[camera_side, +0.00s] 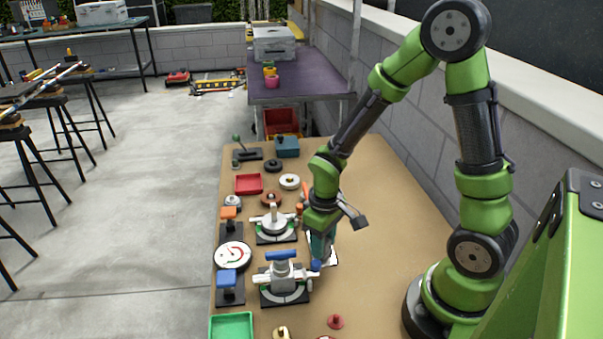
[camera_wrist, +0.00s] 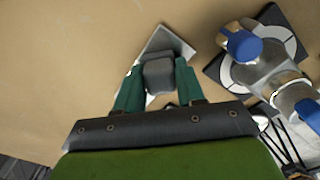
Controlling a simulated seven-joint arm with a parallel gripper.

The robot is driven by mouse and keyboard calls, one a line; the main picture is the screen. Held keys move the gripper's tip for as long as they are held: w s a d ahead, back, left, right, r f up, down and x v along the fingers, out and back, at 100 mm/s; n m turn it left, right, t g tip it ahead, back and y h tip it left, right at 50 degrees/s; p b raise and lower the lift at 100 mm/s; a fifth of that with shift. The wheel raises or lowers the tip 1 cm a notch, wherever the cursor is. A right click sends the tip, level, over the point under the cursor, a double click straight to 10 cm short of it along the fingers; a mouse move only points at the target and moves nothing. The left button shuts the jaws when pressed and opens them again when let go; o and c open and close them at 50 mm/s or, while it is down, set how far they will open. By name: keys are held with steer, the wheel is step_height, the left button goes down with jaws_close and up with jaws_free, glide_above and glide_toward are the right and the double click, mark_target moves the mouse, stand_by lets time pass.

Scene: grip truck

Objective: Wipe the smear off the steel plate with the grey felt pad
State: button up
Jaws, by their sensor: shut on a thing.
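My gripper (camera_side: 319,255) points down over the steel plate (camera_side: 333,259), right of the blue-handled valve. In the wrist view its two green fingers (camera_wrist: 158,85) are shut on the grey felt pad (camera_wrist: 158,76), one on each side. The steel plate (camera_wrist: 152,46) lies beneath the pad, with a pale corner and edge strips showing around it. I cannot tell whether the pad touches the plate. No smear can be made out; the pad and fingers cover much of the plate. In the side view the arm hides the pad.
A valve with a blue handle (camera_side: 283,256) stands close left of my gripper; its blue end (camera_wrist: 243,45) shows in the wrist view. Another valve (camera_side: 273,222), a dial gauge (camera_side: 233,255), a red tray (camera_side: 248,184) and a green tray (camera_side: 231,325) line the left side. The table's right side is clear.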

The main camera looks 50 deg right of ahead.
steer(key=shift+s+a, duration=0.35)
steer(key=shift+s, duration=0.05)
steer(key=shift+w+d, duration=2.55)
step_height(320, 180, up, 8)
steer(key=shift+s+a, duration=0.1)
